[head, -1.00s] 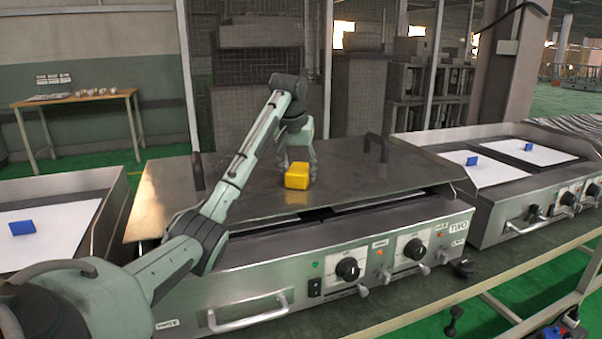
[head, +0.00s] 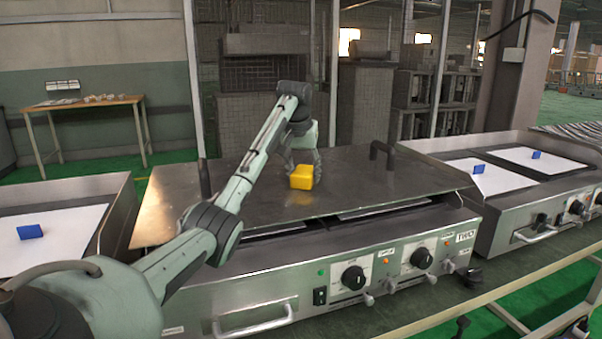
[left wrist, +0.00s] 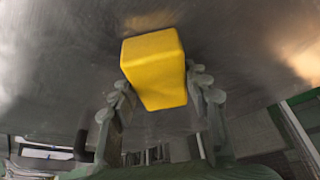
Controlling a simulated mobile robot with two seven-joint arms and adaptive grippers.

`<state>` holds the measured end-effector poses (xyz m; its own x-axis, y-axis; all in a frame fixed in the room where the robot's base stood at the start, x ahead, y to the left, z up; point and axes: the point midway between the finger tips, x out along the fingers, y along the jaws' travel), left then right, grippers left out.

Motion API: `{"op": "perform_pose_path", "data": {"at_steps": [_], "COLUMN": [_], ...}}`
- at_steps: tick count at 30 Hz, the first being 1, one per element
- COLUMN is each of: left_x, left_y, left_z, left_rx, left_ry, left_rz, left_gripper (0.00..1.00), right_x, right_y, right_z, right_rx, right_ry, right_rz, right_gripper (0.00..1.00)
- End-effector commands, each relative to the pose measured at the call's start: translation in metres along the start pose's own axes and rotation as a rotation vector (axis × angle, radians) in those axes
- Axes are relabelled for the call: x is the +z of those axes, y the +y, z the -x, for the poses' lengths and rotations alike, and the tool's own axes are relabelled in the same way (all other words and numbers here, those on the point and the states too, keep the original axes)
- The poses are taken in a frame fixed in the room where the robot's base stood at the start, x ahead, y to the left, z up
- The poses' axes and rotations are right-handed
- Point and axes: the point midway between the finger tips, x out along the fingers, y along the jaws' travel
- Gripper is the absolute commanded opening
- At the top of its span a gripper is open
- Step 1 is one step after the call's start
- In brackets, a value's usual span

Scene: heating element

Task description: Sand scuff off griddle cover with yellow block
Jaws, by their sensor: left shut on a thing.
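In the left wrist view the yellow block (left wrist: 155,70) sits between the fingers of the left gripper (left wrist: 160,95), close to the metal cover (left wrist: 60,60). I cannot tell whether it touches the cover. The cover is a large dull metal sheet with dark handles on top, lying over the middle griddle. Brownish sheens show on it, but I cannot tell a scuff from a reflection. My right gripper is not in view.
The middle griddle's front has knobs (head: 354,278) and a handle (head: 255,318). Griddles on both sides carry white sheets and blue blocks (head: 30,231). The cover's dark upright handles (head: 382,150) stand near its left and right ends. A wooden table (head: 85,103) stands at the back left.

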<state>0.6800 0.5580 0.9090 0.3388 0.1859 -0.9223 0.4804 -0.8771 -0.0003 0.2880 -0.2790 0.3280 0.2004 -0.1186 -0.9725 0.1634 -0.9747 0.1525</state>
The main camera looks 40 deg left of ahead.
Motion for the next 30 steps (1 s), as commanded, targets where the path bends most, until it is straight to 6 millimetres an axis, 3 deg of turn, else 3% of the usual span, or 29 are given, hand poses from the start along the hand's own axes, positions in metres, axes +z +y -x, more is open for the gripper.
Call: {"op": "perform_pose_path", "data": {"at_steps": [9, 30], "left_x": [0.024, 0.059], "left_y": [0.017, 0.043], "left_z": [0.007, 0.023], "left_rx": [-0.001, 0.0], "left_ry": [-0.005, -0.007], "left_rz": [-0.003, -0.004], "left_gripper": [0.09, 0.09], "right_x": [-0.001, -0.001], "right_y": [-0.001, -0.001], "right_z": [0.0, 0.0], "right_rx": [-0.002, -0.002], "right_ry": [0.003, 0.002], "right_rz": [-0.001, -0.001], "right_gripper": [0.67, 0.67]}}
